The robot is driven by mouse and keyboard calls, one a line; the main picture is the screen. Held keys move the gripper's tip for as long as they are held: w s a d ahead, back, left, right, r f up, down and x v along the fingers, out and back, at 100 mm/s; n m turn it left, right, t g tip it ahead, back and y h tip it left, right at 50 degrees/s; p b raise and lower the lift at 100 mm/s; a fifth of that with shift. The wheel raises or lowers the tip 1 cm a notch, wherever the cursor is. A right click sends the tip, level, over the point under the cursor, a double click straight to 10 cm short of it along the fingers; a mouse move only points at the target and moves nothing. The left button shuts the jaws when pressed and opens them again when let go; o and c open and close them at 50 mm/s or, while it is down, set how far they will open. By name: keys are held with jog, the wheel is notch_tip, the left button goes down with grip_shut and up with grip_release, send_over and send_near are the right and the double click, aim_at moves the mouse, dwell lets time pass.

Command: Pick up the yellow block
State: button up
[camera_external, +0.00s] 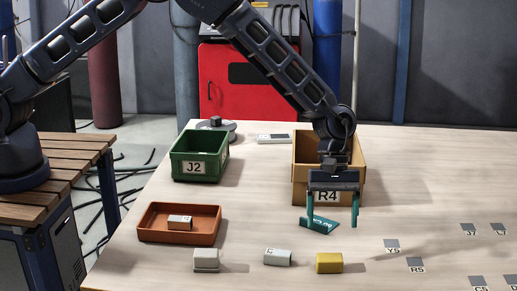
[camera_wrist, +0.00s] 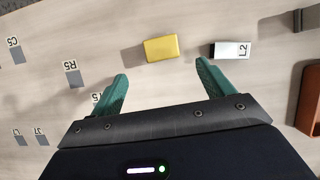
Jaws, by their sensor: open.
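The yellow block (camera_external: 329,263) lies on the table near its front edge. In the wrist view the yellow block (camera_wrist: 161,48) lies beyond my fingertips, roughly centred between them and clear of both. My gripper (camera_external: 332,222) has teal fingers and hangs above the table in front of the tan box, behind the block in the external view. In the wrist view my gripper (camera_wrist: 163,66) is open with nothing between its fingers.
A grey-white block (camera_external: 277,257) lies left of the yellow one, and another (camera_external: 205,260) farther left. An orange tray (camera_external: 150,226) holds a small labelled block (camera_external: 180,222). A green bin (camera_external: 183,168) and a tan box (camera_external: 302,180) stand behind. Flat labels such as Y5 (camera_external: 391,244) lie at right.

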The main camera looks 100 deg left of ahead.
aim_at(330, 255)
jog(key=x, duration=0.9)
jog(key=shift+s+f, duration=0.1)
jog(key=shift+f, duration=0.1)
jog(key=shift+c, duration=0.2)
jog(key=c, duration=1.1)
